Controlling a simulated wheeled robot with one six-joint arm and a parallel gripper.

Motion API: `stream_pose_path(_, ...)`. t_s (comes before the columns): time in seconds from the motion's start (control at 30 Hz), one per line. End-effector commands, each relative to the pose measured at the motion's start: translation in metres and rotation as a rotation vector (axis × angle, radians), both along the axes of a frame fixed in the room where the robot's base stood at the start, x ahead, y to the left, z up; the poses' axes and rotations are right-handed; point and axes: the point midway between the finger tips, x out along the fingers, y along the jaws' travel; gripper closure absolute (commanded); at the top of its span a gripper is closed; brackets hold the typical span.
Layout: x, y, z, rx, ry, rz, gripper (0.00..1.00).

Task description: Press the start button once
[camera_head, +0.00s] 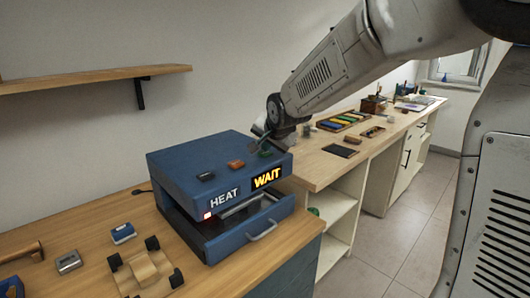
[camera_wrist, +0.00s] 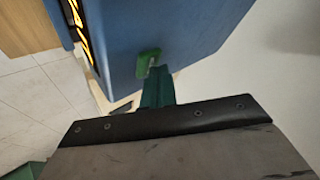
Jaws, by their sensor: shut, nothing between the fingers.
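A blue machine (camera_head: 185,160) stands on the wooden counter. Its front shows HEAT beside a lit red lamp (camera_head: 208,216) and a lit yellow WAIT sign (camera_head: 267,178). On its top are a black control (camera_head: 206,176), an orange-red control (camera_head: 236,164) and a green control (camera_head: 265,153). No start label is readable. My gripper (camera_head: 258,142) is shut and empty, right by the green control. In the wrist view the teal fingers (camera_wrist: 158,88) point at the green control (camera_wrist: 148,60) on the blue top (camera_wrist: 185,30). I cannot tell whether they touch.
The machine's front drawer, with a metal handle (camera_head: 262,231), is partly out. A shelf (camera_head: 90,78) hangs above. A longer bench (camera_head: 320,165) stands at right.

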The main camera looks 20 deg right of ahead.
Motion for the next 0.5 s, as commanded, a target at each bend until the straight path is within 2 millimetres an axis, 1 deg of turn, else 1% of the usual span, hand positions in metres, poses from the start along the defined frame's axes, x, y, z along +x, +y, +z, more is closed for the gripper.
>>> stream_pose_path(0.17, 0.0, 0.0, 0.002, 0.0, 0.0, 0.0, 1.0)
stream_pose_path(0.5, 0.0, 0.0, 0.016, 0.001, 0.001, -0.001, 1.0)
